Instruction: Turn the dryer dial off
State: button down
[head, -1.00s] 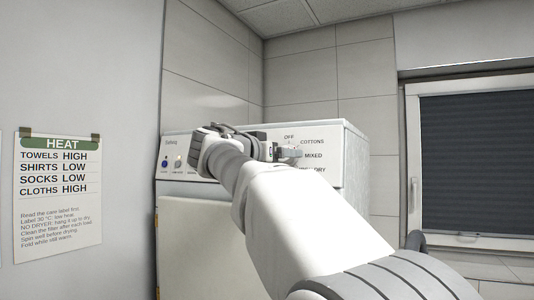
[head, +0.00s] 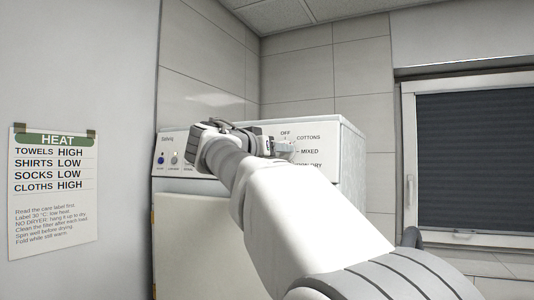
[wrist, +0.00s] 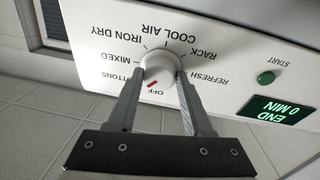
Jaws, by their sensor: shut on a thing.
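The dryer dial (wrist: 160,66) is a round white knob in the wrist view, where the panel shows upside down. Its red mark sits close to the OFF label (wrist: 156,92), slanting a little toward the partly covered COTTONS label. My gripper (wrist: 160,76) is shut on the dial, one finger on each side of it. In the head view my gripper (head: 284,148) is at the dryer's panel, below the OFF label (head: 285,133). My arm and fingers hide the dial there.
The display (wrist: 278,110) reads END 0 MIN, beside a green START button (wrist: 265,77). The dryer (head: 350,165) stands in a tiled corner. A HEAT notice (head: 54,190) hangs on the left wall. A window with a dark blind (head: 475,160) is at the right.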

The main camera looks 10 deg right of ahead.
jog(key=shift+s+d+n+t+y+b, duration=0.1)
jog(key=shift+n+t+y+b, duration=0.3)
jog(key=shift+n, duration=1.9)
jog(key=shift+d+n+t+y+b, duration=0.1)
jog(key=shift+n+t+y+b, duration=0.25)
jog(key=shift+n, duration=1.95)
jog(key=shift+y, duration=0.25)
jog(key=shift+c, duration=1.5)
grip_release()
jog(key=shift+a, duration=0.1)
jog(key=b+v, duration=0.4)
jog(key=v, duration=1.3)
jog(key=shift+s, duration=0.2)
